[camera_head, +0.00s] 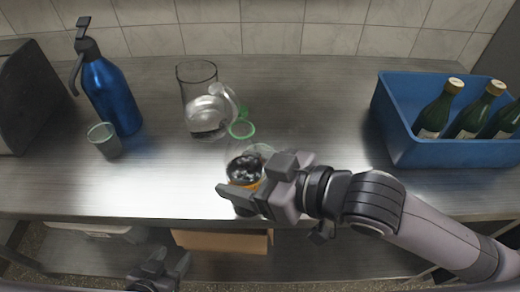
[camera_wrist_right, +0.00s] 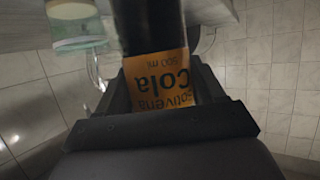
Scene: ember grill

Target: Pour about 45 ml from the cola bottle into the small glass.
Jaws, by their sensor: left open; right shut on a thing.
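The cola bottle shows in the head view (camera_head: 246,168) with dark contents and a strip of orange label. My right gripper (camera_head: 248,198) is shut on it near the counter's front edge. In the right wrist view the bottle's orange label (camera_wrist_right: 160,80) reads upside down between the jaws; its mouth is not clear. A clear vessel with a green rim (camera_head: 241,129) shows just beyond the bottle and looks like the small glass; the bottle and gripper partly hide this area. My left gripper (camera_head: 160,268) is open and empty, below the counter's front edge.
A clear jug (camera_head: 198,98) stands behind the bottle. A blue crate (camera_head: 440,152) with green bottles stands at right. The counter (camera_head: 310,100) is clear between jug and crate.

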